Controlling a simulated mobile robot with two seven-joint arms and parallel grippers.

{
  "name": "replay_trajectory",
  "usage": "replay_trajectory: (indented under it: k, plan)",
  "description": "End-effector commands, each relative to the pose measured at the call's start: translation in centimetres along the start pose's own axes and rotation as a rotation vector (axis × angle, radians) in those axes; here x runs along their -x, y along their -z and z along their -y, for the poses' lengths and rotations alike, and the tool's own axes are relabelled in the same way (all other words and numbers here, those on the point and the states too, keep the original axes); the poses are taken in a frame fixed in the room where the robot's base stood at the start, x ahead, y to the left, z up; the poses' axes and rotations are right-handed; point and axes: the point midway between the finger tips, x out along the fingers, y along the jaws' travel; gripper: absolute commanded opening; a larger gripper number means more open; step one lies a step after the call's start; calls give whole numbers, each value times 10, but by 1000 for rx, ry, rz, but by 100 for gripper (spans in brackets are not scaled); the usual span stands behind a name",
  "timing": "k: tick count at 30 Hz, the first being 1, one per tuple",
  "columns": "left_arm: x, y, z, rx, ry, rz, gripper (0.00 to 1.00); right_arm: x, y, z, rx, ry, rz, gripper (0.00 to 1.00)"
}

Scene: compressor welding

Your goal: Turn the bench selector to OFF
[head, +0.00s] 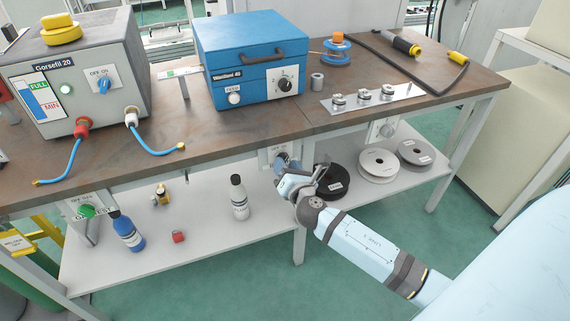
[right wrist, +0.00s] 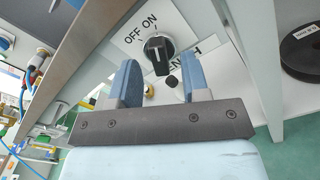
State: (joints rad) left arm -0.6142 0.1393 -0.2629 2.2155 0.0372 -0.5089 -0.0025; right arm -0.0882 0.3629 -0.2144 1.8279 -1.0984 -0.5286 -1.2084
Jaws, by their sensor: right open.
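The bench selector (right wrist: 157,50) is a black knob with a white mark on a white plate under the bench edge. OFF is printed at left and ON at right; the mark runs roughly along the knob's length, and I cannot tell which label it points to. In the head view the selector's plate (head: 266,157) shows beside my right gripper (head: 287,163), which hides most of the knob. In the right wrist view my right gripper (right wrist: 156,78) is open, its blue fingers on either side of the knob with gaps, not clearly touching it. My left gripper is out of view.
The bench top (head: 230,127) overhangs the selector. The lower shelf (head: 200,250) holds bottles and spools; a black spool (head: 333,182) lies just right of my gripper. A grey Gorsefil unit (head: 85,75) and a blue welder box (head: 250,55) stand on top.

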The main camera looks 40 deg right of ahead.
Motion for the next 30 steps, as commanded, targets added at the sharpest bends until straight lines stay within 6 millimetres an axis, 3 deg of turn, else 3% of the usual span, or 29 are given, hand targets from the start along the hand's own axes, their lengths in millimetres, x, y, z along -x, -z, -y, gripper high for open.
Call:
replay_trajectory:
  k: [5,13,14,19,30]
  plan:
    - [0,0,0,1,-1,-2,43,-13,0,0,-1,0,0,43]
    - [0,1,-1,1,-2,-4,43,-14,0,0,-1,0,-1,43]
    - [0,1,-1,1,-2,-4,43,-14,0,0,-1,0,-1,40]
    - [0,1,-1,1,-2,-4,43,-14,0,0,-1,0,0,1]
    - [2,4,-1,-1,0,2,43,-14,-2,0,36,1,0,0]
